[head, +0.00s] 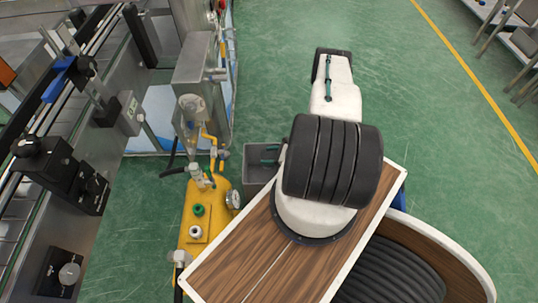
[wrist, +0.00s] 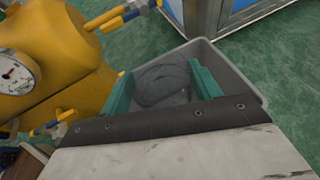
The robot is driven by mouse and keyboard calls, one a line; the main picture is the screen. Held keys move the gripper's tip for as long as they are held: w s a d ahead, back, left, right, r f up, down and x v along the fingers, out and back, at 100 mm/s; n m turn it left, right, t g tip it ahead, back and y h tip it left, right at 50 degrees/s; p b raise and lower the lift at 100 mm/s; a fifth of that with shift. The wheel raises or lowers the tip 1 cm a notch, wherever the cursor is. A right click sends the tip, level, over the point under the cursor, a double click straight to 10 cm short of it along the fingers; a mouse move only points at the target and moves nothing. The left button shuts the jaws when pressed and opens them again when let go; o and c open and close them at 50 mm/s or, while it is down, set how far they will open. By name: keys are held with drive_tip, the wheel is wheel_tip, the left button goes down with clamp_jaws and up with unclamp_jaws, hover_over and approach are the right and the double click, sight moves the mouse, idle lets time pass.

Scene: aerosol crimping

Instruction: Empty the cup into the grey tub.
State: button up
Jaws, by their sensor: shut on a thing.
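The grey tub (head: 258,174) sits beside my arm in the head view, partly hidden by the arm. In the wrist view the tub (wrist: 252,82) lies beyond my fingers, its rim around them in the picture. My gripper (wrist: 160,84) has two teal fingers set apart, with a dark grey rounded thing between them, which looks like the cup (wrist: 163,82). It blends with the tub's grey, so its tilt and contents cannot be told.
A yellow machine (head: 196,225) with a pressure gauge (head: 233,199) stands just left of the tub; its yellow tank (wrist: 60,60) is close by in the wrist view. A conveyor (head: 50,150) runs along the far left. Green floor (head: 430,110) is open to the right.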

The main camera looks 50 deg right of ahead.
drive_tip(key=shift+t, duration=0.4)
drive_tip(key=shift+r, duration=1.95)
